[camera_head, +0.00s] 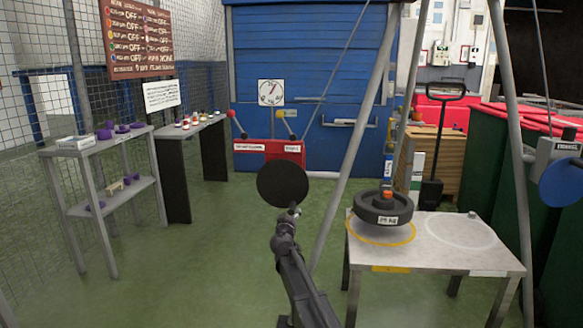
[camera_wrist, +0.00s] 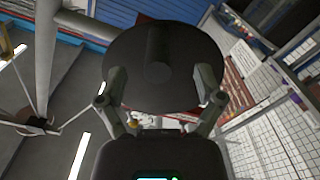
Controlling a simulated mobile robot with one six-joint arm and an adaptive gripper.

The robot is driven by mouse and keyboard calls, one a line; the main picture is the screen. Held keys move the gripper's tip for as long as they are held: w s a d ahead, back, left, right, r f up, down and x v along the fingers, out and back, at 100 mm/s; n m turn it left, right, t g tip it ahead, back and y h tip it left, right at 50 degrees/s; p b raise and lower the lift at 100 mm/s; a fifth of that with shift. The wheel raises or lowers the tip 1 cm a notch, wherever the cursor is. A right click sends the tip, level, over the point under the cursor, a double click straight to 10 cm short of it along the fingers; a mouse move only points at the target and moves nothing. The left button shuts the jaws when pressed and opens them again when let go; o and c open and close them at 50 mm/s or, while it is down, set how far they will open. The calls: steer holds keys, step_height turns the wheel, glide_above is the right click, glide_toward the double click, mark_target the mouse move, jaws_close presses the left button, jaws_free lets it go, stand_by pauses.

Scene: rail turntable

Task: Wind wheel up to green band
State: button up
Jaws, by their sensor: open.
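A dark wheel-like weight (camera_head: 382,206) with a "25 kg" label and an orange top sits at or just above a yellow ring on the grey table (camera_head: 455,258). It is below the grey tripod legs; whether it touches the table is unclear. A blue disc (camera_head: 562,183) is mounted by a grey box on the right leg. I cannot make out a green band for certain. My gripper (camera_wrist: 160,95) is open. A plain dark round disc (camera_wrist: 150,75) fills the space beyond and between its fingers, also seen at the arm's end in the head view (camera_head: 282,184); contact is unclear.
A red box (camera_head: 270,156) with red-knobbed and yellow-knobbed levers stands by the blue shutter, under a white dial (camera_head: 271,92). A grey shelf (camera_head: 95,150) with purple items is at left. Green containers stand at right. Floor left of my arm is clear.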

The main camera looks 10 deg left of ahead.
steer(key=shift+s+a, duration=0.1)
steer(key=shift+s, duration=2.4)
steer(key=shift+n, duration=0.3)
steer(key=n, duration=1.2)
steer(key=s+n, duration=0.1)
steer(key=n, duration=1.1)
steer(key=s+n, duration=0.1)
steer(key=n, duration=1)
steer(key=shift+n, duration=0.4)
steer(key=shift+w, duration=0.1)
